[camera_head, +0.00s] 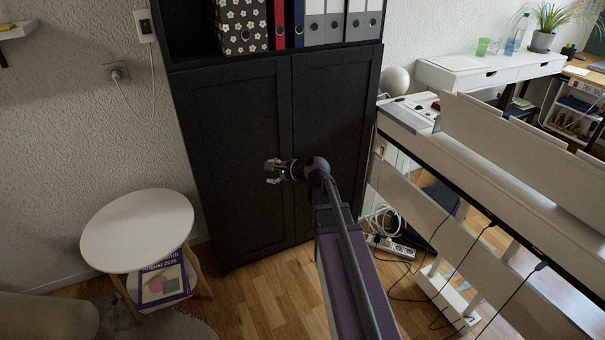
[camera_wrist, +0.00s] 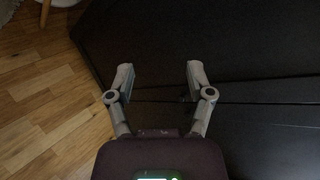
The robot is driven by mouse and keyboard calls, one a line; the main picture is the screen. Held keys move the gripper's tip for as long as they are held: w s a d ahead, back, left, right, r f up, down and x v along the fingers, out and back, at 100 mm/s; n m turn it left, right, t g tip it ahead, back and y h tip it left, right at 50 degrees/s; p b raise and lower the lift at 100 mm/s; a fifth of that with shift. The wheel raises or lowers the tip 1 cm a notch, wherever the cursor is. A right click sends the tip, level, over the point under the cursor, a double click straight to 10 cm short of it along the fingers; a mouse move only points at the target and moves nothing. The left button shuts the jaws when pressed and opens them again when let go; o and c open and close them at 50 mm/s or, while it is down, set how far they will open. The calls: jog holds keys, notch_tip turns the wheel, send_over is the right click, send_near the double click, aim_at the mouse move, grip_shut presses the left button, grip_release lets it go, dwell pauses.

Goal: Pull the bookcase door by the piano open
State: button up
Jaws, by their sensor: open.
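The black bookcase has two lower doors, a left door (camera_head: 232,130) and a right door (camera_head: 338,100) on the piano side. Both look shut, with a narrow vertical seam between them. My gripper (camera_head: 272,171) is in front of the doors near this seam, overlapping the left door's right edge in the head view. In the wrist view my gripper (camera_wrist: 160,75) has its two fingers spread, with dark door surface (camera_wrist: 165,35) beyond and between them. I see nothing held. No handle is clear against the black surface, and I cannot tell whether the fingers touch the door.
The white piano (camera_head: 470,165) stands close on the right, with cables and a power strip (camera_head: 392,247) on the floor beside it. A round white side table (camera_head: 137,230) stands at the left. Wooden floor (camera_head: 262,300) is clear before the bookcase. Binders (camera_head: 325,22) fill the shelf above.

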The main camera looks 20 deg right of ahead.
jog(key=w+d+f+m+t+h+b, duration=0.3)
jog(key=d+f+m+b, duration=0.4)
jog(key=d+m+b, duration=0.1)
jog(key=w+d+f+m+t+h+b, duration=0.2)
jog(key=d+f+m+b, duration=0.5)
jog(key=d+b, duration=0.4)
jog(key=shift+w+d+f+m+t+h+b, duration=0.15)
jog(key=shift+w+d+m+t+h+b, duration=0.2)
jog(key=shift+m+t+b, duration=0.6)
jog(key=shift+w, duration=0.15)
jog(key=w, duration=1.3)
jog(key=shift+w+a, duration=0.3)
jog(key=shift+a, duration=0.05)
grip_shut()
